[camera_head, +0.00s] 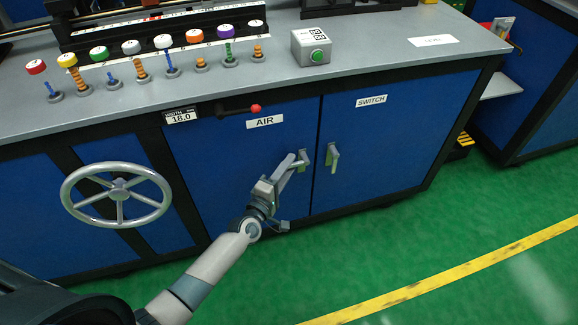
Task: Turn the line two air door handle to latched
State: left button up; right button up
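The blue air door (240,170) carries a white AIR label (265,121) and looks closed. Its small grey handle (304,157) sits near the door's right edge. My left gripper (294,163) reaches up from the lower left, with its fingertips at this handle. The fingers overlap the handle, so I cannot tell its exact angle, whether they touch it, or whether they are open or shut. My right gripper is not in view.
The switch door (385,140) stands right beside it, its handle (333,158) hanging down close to my gripper. Green floor in front is clear, with a yellow line (460,270).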

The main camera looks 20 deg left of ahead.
pick_arm(q)
jog(key=shift+w+d, duration=0.1)
jog(key=shift+w, duration=0.3)
grip_shut()
jog(key=shift+f, duration=0.1)
